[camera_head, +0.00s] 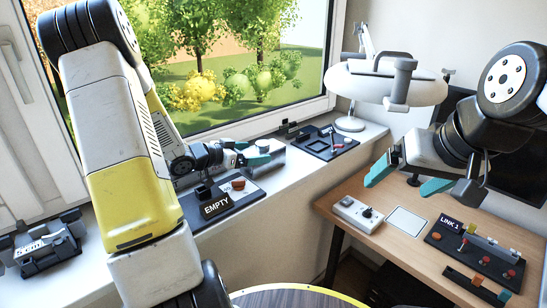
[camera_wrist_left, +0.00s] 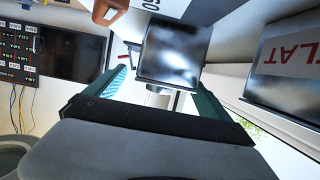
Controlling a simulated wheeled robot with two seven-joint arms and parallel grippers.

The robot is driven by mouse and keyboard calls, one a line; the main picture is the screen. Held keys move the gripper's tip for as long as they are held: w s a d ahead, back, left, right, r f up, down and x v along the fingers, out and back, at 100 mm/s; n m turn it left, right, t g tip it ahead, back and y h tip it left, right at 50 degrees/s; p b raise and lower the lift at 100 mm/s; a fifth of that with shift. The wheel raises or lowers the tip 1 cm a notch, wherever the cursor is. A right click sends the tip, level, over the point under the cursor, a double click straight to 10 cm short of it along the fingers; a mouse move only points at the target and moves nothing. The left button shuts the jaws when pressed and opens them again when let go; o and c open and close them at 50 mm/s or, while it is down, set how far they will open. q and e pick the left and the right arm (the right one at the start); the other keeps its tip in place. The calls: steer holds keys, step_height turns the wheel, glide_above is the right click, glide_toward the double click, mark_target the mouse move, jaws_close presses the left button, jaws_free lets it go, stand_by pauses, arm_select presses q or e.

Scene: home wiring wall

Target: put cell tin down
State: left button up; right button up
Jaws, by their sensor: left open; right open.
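My left gripper (camera_head: 252,153) is over the window sill, its teal fingers open near a grey metal block (camera_head: 270,155). In the left wrist view a shiny dark grey box (camera_wrist_left: 172,52), which looks like the cell tin, sits between the open teal fingers of the left gripper (camera_wrist_left: 165,85). I cannot tell whether the fingers touch it or what its underside rests on. A dark tray labelled EMPTY (camera_head: 216,207) lies on the sill just in front of the left gripper. My right gripper (camera_head: 408,178) is open and empty above the desk.
A grey part lettered FLAT (camera_wrist_left: 288,62) is at the right of the wrist view. A dark tray (camera_head: 328,143) lies further along the sill, a dark device (camera_head: 45,245) at the left. The desk (camera_head: 375,188) holds a white control box (camera_head: 357,213) and the LINK 1 panel (camera_head: 475,255).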

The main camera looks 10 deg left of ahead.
mark_target(263, 150)
arm_select(q)
steer(key=x, duration=0.5)
steer(key=shift+w, duration=0.2)
steer(key=shift+a+r, duration=0.1)
steer(key=shift+r, duration=0.05)
steer(key=c, duration=1.7)
